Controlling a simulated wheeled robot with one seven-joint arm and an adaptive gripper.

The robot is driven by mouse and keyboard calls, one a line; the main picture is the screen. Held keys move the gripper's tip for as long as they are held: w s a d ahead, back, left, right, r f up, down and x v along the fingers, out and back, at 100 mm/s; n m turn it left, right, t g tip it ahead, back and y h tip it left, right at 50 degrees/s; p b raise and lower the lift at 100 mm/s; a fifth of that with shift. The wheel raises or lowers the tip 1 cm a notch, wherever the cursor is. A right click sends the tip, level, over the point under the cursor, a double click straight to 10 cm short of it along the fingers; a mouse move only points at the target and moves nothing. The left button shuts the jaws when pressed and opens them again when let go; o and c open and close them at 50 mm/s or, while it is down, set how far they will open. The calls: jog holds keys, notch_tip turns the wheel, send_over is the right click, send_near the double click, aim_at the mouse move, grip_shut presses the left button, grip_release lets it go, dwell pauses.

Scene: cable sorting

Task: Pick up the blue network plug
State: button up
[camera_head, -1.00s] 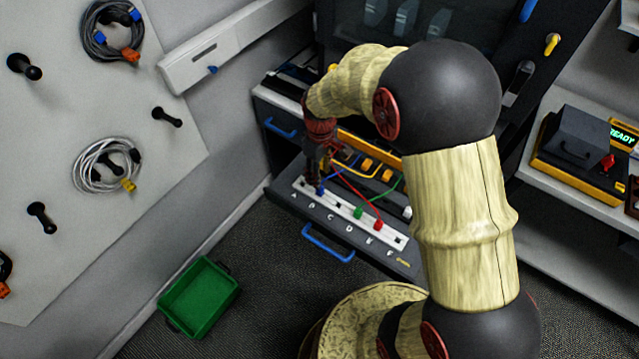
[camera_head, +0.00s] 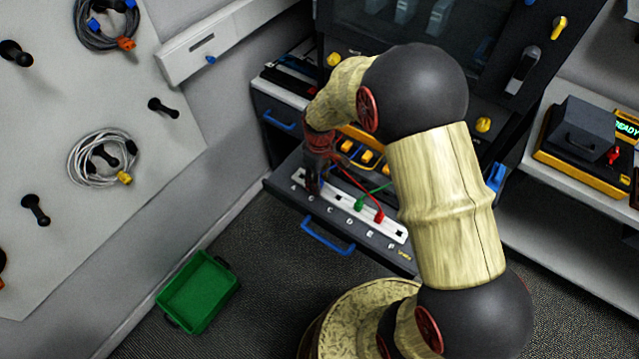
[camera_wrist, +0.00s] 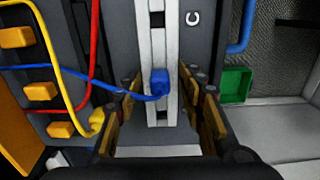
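The blue network plug (camera_wrist: 160,82) sits on the white socket strip (camera_wrist: 158,40) in the wrist view, with a blue cable running off to the left. My gripper (camera_wrist: 160,90) is open, with one finger on each side of the plug and a visible gap on both sides. I cannot tell how far above the strip the fingertips are. In the head view my gripper (camera_head: 314,188) points down at the left end of the strip (camera_head: 345,219) and hides the blue plug.
A green plug (camera_head: 360,203) and a red plug (camera_head: 379,216) stand farther right along the strip. A yellow plug (camera_wrist: 97,120) and cables lie close left of my gripper. A green bin (camera_head: 198,291) stands on the floor.

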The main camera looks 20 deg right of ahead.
jog(key=shift+c, duration=1.2)
grip_shut()
jog(key=shift+r, duration=0.1)
jog(key=shift+r, duration=0.5)
notch_tip(320, 180, up, 2)
jog(key=shift+r+p, duration=0.25)
jog(key=shift+p, duration=0.3)
jog(key=s+d+r+p, duration=0.3)
jog(key=s+r, duration=0.3)
jog(key=s+d+r+p, duration=0.3)
jog(key=s+r, duration=0.3)
jog(key=r, duration=0.1)
jog(key=shift+s+p, duration=0.3)
jog(key=shift+s, duration=0.05)
